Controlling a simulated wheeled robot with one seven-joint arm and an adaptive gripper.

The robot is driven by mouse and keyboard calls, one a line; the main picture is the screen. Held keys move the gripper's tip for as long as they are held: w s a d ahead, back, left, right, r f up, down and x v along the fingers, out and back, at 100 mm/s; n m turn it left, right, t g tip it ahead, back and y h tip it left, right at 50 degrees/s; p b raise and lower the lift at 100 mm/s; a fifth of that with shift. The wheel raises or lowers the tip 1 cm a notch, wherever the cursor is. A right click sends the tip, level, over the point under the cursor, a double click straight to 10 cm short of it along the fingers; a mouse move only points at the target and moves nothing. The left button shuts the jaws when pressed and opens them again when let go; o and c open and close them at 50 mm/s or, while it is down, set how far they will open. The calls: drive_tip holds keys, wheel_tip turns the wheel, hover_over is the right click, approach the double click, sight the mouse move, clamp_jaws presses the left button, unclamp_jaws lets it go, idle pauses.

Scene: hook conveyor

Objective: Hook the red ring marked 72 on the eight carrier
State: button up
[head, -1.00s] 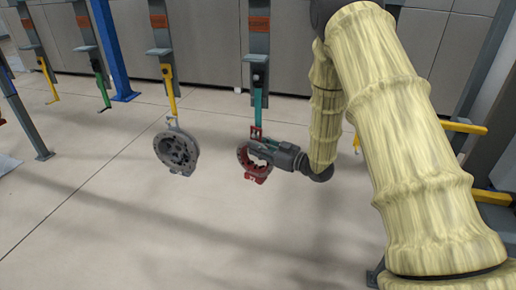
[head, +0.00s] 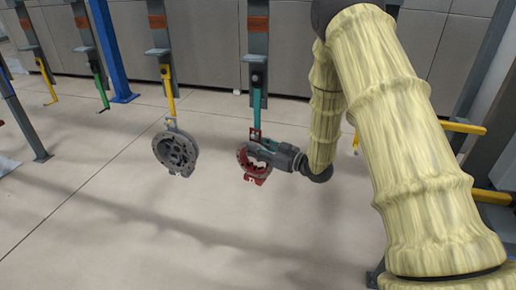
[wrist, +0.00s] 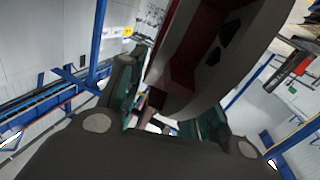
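The red ring (head: 243,163) is at the end of my gripper (head: 273,156) in the head view, just below a teal carrier hook (head: 257,112). Its upper lug (head: 255,135) meets the hook's lower end; I cannot tell whether it is seated on it. In the wrist view the ring (wrist: 182,72) fills the upper middle, between the teal-padded fingers of my gripper (wrist: 165,122). The fingers appear shut on its rim. The number on the ring and the carrier's mark are too small to read.
A grey ring-shaped housing (head: 160,150) hangs from a yellow hook (head: 169,90) to the left. Farther left hang a green hook (head: 102,92) and another yellow hook (head: 47,82). A blue post (head: 107,50) stands behind. The floor below the ring is clear.

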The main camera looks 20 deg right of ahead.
drive_tip(key=shift+o, duration=0.8)
drive_tip(key=shift+f, duration=0.1)
drive_tip(key=shift+s+d, duration=0.1)
drive_tip(key=v, duration=1.2)
drive_tip(key=s+a+f+m+g+h+b, duration=0.1)
drive_tip(key=s+a+f+m+h, duration=0.15)
drive_tip(key=f, duration=0.55)
drive_tip(key=s+a+f+m+g+h, duration=0.1)
drive_tip(key=s+f+m+g+h, duration=0.2)
drive_tip(key=f, duration=0.6)
drive_tip(key=s+a+f+m+h+b, duration=0.1)
drive_tip(key=s+a+f+h, duration=0.1)
drive_tip(key=s+f, duration=0.45)
drive_tip(key=s+a+f+m+g+h, duration=0.1)
drive_tip(key=s+f+g, duration=0.4)
drive_tip(key=s, duration=0.9)
drive_tip(key=s+a+f+m+g+h, duration=0.2)
drive_tip(key=s+a+f+g+h, duration=0.1)
drive_tip(key=s+f, duration=0.7)
drive_tip(key=s+g, duration=0.1)
drive_tip(key=s, duration=0.3)
drive_tip(key=shift+s+a+f+g+b, duration=0.2)
drive_tip(key=shift+s+f+g+b, duration=0.1)
drive_tip(key=shift+g+b, duration=0.1)
